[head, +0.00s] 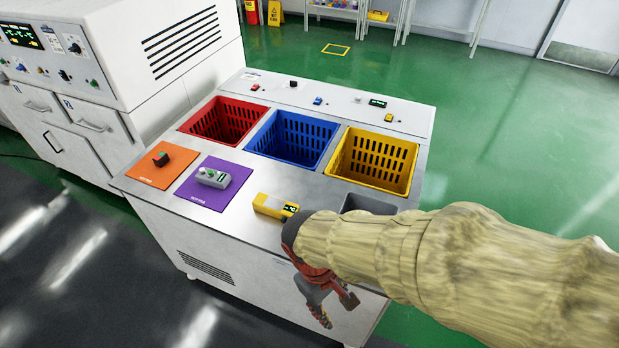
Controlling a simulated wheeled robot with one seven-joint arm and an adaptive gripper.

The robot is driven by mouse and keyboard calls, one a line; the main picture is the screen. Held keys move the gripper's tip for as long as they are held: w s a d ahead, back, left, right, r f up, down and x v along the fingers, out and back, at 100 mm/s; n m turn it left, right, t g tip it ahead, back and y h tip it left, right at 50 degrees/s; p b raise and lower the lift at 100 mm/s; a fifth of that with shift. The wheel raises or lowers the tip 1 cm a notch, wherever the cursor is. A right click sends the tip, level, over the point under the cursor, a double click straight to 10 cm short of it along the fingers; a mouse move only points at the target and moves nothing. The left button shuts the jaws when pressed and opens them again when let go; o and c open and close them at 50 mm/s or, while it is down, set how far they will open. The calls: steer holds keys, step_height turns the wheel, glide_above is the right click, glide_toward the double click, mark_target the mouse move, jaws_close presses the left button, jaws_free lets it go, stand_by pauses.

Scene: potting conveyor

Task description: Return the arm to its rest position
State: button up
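My arm (450,257), in a pale yellow-beige cover, reaches in from the right edge of the head view. My red and dark grey gripper (337,310) hangs at its end, pointing down in front of the workstation's front edge. Its fingers look spread apart, and I see nothing between them. The arm hides part of the table's front right corner.
The metal workstation (240,235) holds red (197,133), blue (262,147) and yellow (343,160) baskets. A dark part lies on the orange mat (144,174), a grey device on the purple mat (203,199). A yellow device (270,206) lies close to my wrist. A grey bin (372,203) is partly hidden.

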steer(key=w+d+r+m+t+y, duration=0.1)
steer(key=d+r+m+t, duration=0.2)
steer(key=d+r, duration=0.4)
steer(key=w+d+r+m+t+y, duration=0.1)
steer(key=d+r+m+t, duration=0.2)
steer(key=r, duration=0.8)
steer(key=d+m, duration=0.2)
steer(key=d, duration=0.2)
steer(key=shift+r+t, duration=0.3)
steer(key=shift+a, duration=0.15)
